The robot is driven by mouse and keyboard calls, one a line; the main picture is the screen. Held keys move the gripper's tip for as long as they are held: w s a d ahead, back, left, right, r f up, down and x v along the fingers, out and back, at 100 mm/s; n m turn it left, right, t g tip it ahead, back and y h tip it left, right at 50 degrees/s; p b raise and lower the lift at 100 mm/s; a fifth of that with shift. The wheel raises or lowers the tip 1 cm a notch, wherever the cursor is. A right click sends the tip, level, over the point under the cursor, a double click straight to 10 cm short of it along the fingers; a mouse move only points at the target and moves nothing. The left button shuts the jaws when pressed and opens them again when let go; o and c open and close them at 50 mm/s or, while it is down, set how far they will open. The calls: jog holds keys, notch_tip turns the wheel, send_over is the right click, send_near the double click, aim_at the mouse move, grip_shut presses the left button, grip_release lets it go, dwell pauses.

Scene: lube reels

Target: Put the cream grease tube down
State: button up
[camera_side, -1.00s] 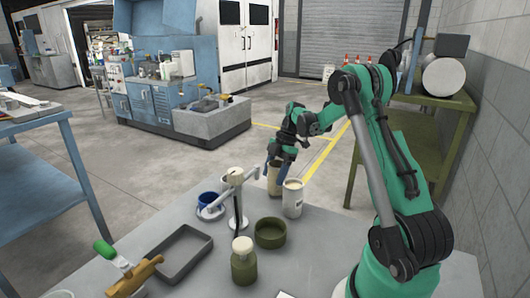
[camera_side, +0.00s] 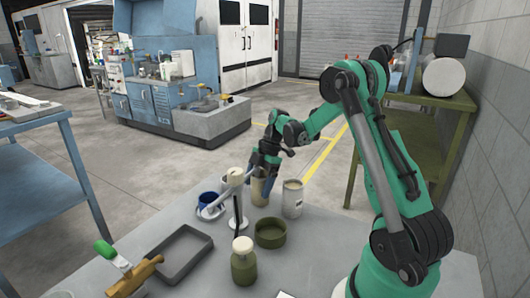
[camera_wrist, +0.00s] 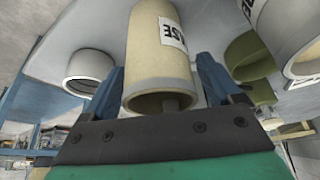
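The cream grease tube (camera_side: 259,192) is between the fingers of my gripper (camera_side: 264,172) over the back part of the grey table in the side view. It looks upright there, with its upper end hidden by the fingers. In the wrist view, the tube (camera_wrist: 160,55) fills the gap between the two blue fingers of my gripper (camera_wrist: 160,85), with its hollow end facing the camera and part of a dark-lettered label showing. The gripper is shut on it. I cannot tell whether the tube's lower end touches the table.
A white labelled canister (camera_side: 292,199) stands just right of the tube, an olive round tub (camera_side: 270,233) in front. An olive bottle (camera_side: 244,265) and grey tray (camera_side: 181,256) are nearer.

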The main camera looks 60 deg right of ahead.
jog(key=shift+r, duration=0.1)
jog(key=a+v, duration=0.1)
jog(key=v, duration=1.1)
jog(key=a+m+h, duration=0.1)
jog(key=a+m, duration=0.1)
jog(key=a, duration=0.2)
jog(key=a+r+m+t+h, duration=0.1)
jog(key=a+m, duration=0.1)
jog(key=a, duration=0.2)
jog(key=a+r+m+h, duration=0.1)
jog(key=a+m, duration=0.1)
jog(key=a, duration=0.1)
jog(key=shift+s+a, duration=0.1)
jog(key=shift+a, duration=0.3)
jog(key=s+a+f+m+t, duration=0.1)
jog(key=s+a+m+t, duration=0.1)
jog(key=a, duration=0.3)
jog(key=s+a+f+m+t+h, duration=0.1)
jog(key=s+a+f+m+t, duration=0.1)
jog(key=a+m, duration=0.3)
jog(key=shift+s+m+t, duration=0.3)
jog(key=shift+s, duration=0.1)
